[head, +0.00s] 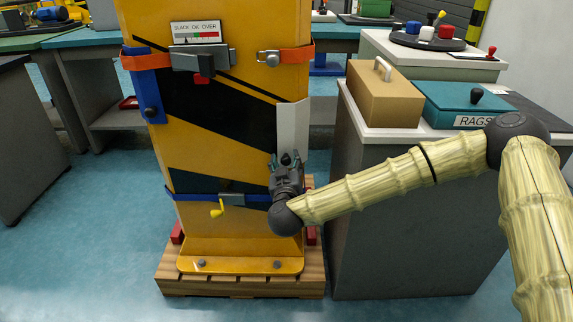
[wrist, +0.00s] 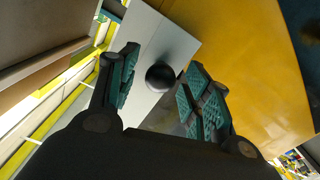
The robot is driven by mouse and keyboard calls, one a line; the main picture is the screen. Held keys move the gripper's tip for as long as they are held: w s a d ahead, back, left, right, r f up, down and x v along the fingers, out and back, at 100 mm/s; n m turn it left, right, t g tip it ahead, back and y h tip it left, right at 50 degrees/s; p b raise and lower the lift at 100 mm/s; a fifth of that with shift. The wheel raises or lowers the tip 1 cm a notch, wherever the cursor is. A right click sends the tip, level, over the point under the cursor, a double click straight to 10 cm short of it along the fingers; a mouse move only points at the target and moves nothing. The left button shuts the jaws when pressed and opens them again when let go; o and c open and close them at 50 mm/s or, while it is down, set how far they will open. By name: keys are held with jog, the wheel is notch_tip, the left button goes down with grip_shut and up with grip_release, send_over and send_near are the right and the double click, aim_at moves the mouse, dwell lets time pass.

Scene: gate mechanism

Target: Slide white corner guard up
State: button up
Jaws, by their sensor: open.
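The white corner guard (head: 292,130) stands upright on the right front edge of the yellow pillar (head: 230,145). It also shows as a pale plate in the wrist view (wrist: 150,50), with a round black knob (wrist: 160,77) on it. My gripper (head: 287,165) is at the lower end of the guard in the head view. In the wrist view its two teal-padded fingers (wrist: 160,90) are spread apart, one on each side of the knob. A visible gap lies between the knob and each finger.
An orange strap (head: 300,53) with a buckle crosses the pillar above the guard. A blue strap (head: 250,199) crosses low down. A grey cabinet (head: 400,230) carrying a tan box (head: 385,97) and a teal case (head: 465,100) stands close on the right. The pillar rests on a wooden pallet (head: 240,286).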

jog(key=shift+w, duration=0.45)
